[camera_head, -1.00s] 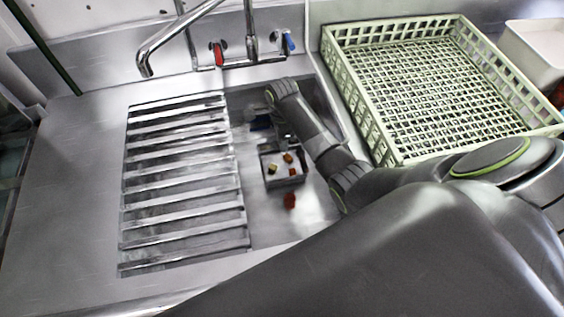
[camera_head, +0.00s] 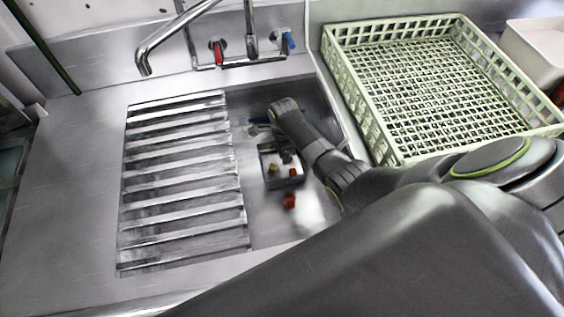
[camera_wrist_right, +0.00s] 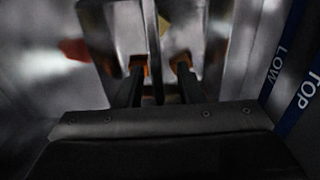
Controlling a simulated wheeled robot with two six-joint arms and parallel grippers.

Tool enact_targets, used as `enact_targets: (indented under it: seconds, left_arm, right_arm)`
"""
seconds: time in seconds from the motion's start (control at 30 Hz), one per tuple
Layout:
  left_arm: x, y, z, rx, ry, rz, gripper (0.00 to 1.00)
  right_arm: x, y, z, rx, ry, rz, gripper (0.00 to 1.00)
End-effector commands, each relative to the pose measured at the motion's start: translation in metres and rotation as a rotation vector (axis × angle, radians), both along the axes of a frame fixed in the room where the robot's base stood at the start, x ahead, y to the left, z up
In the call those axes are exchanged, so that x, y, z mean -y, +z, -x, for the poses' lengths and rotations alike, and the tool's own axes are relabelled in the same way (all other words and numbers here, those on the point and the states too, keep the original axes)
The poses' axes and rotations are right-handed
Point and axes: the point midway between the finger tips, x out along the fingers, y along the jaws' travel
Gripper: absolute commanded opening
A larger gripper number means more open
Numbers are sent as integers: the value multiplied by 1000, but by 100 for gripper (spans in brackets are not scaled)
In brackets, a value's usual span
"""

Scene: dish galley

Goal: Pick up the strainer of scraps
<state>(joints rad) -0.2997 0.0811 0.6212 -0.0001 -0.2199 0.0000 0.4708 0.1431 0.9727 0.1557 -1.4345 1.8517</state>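The strainer (camera_head: 284,181) is a small grey metal box in the sink basin, with several red, orange and yellowish scraps in it. My right gripper (camera_head: 283,150) points down at its far side, mostly hidden by its own wrist. In the right wrist view my right gripper (camera_wrist_right: 160,70) has its two dark fingers spread apart. A thin upright metal strip of the strainer (camera_wrist_right: 152,45) stands between them, with gaps visible beside it. My left gripper does not show.
A red scrap (camera_head: 289,201) lies in the basin in front of the strainer. A slatted drainboard (camera_head: 185,190) is left of the basin. A pale green rack (camera_head: 395,150) stands at the right. The faucet (camera_head: 146,62) is behind. A blue marked strip (camera_wrist_right: 292,75) runs along the basin's side.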

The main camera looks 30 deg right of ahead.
Motion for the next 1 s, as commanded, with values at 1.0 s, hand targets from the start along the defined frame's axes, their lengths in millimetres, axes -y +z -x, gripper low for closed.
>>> enact_targets:
  seconds: [1.0]
  left_arm:
    - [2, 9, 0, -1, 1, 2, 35]
  right_arm:
    - [1, 54, -1, 4, 0, 0, 0]
